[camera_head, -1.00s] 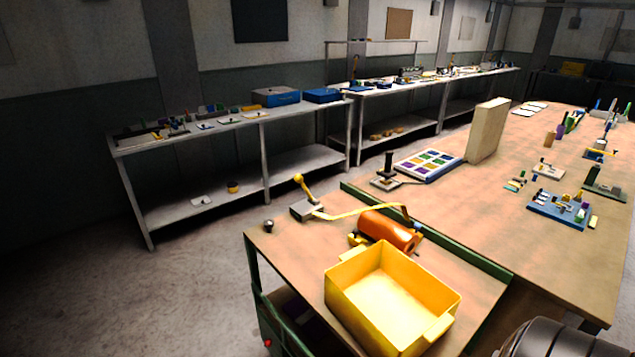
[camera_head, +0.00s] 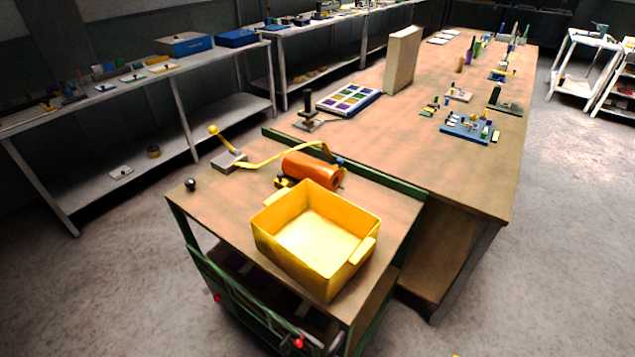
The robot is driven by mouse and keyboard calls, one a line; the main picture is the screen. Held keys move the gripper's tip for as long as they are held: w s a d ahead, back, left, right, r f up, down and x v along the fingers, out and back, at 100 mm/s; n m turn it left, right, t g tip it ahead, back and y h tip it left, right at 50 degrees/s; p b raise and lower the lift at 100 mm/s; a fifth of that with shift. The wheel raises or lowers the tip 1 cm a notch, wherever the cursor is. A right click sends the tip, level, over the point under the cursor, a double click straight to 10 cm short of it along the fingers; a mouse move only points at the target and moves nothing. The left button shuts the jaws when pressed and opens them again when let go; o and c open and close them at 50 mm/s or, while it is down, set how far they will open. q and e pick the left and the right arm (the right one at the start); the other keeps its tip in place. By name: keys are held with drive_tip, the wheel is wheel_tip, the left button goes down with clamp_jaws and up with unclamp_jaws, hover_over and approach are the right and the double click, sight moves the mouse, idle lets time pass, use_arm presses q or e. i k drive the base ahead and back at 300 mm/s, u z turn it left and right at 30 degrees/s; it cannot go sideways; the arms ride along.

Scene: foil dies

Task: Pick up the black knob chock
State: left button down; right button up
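A small black round knob (camera_head: 190,185) sits on the left corner of the wooden cart top; any base under it is too small to make out. Another piece, with an upright black handle on a flat grey base (camera_head: 308,118), stands on the long table just beyond the green edge. I cannot tell for certain which of the two is the black knob chock. Neither of my grippers is in view.
A yellow open bin (camera_head: 318,238) looks empty on the cart top (camera_head: 215,215). Behind it lie an orange cylinder (camera_head: 310,170) and a yellow-knobbed lever block (camera_head: 228,160). A tan upright board (camera_head: 402,60) stands on the long table. Grey floor is open front left.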

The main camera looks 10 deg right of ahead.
sight(280, 183)
drive_tip(key=z, duration=3.5)
drive_tip(key=k, duration=1.65)
drive_tip(key=u, duration=1.4)
